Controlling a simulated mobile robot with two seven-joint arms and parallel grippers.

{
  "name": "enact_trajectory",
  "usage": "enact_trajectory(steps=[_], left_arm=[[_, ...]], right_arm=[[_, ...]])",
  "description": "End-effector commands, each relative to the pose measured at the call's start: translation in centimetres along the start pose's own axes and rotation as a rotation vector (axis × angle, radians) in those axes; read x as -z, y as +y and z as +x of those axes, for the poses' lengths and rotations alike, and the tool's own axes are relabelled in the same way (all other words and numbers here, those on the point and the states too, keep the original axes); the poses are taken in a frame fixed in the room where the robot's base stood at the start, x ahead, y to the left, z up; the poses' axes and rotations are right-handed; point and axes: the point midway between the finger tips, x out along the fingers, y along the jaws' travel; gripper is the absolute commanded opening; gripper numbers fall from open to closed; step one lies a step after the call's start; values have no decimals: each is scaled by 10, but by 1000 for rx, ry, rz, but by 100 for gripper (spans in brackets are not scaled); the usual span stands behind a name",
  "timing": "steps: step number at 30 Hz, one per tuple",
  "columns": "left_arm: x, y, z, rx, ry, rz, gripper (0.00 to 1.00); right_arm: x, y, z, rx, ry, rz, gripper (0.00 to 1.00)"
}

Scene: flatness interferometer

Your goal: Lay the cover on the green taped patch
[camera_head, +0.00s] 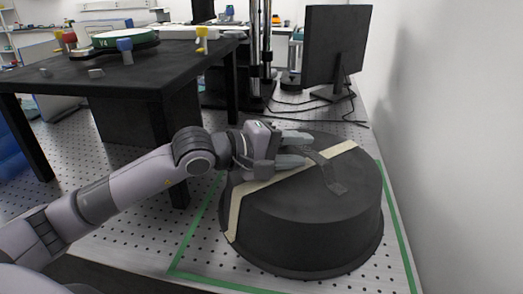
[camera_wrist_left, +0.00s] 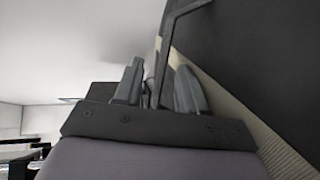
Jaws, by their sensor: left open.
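The cover (camera_head: 310,228) is a large black round drum with a cream strap across its top and a dark bar handle (camera_head: 328,172). It rests on the perforated table inside the green taped patch (camera_head: 188,245), whose tape edges show to its left, front and right. My left gripper (camera_head: 298,148) is open at the handle above the cover's top. In the left wrist view the fingers (camera_wrist_left: 160,92) stand apart on both sides of the handle bar (camera_wrist_left: 162,60); whether they touch it I cannot tell. My right gripper is not in view.
A black table (camera_head: 150,75) at the left carries a round green-topped plate (camera_head: 125,40) with coloured knobs. A monitor (camera_head: 337,45) and cables stand behind the cover. A white wall (camera_head: 450,130) runs close along the right side.

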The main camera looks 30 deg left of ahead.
Motion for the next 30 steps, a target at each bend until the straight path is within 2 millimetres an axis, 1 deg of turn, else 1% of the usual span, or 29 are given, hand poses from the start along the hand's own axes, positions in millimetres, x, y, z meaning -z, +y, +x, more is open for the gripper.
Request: enact_trajectory(steps=[1, 6, 15, 22, 30], left_arm=[[0, -3, -9, 3, 2, 3, 40], [0, -3, -36, 3, 2, 4, 40], [1, -3, -74, 2, 4, 1, 40], [1, -2, -90, 1, 3, 1, 40], [0, 0, -95, -1, 0, 0, 40]], right_arm=[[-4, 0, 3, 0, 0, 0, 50], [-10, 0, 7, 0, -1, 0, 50], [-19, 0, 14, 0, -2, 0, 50], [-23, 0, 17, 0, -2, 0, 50], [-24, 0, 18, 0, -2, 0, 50]])
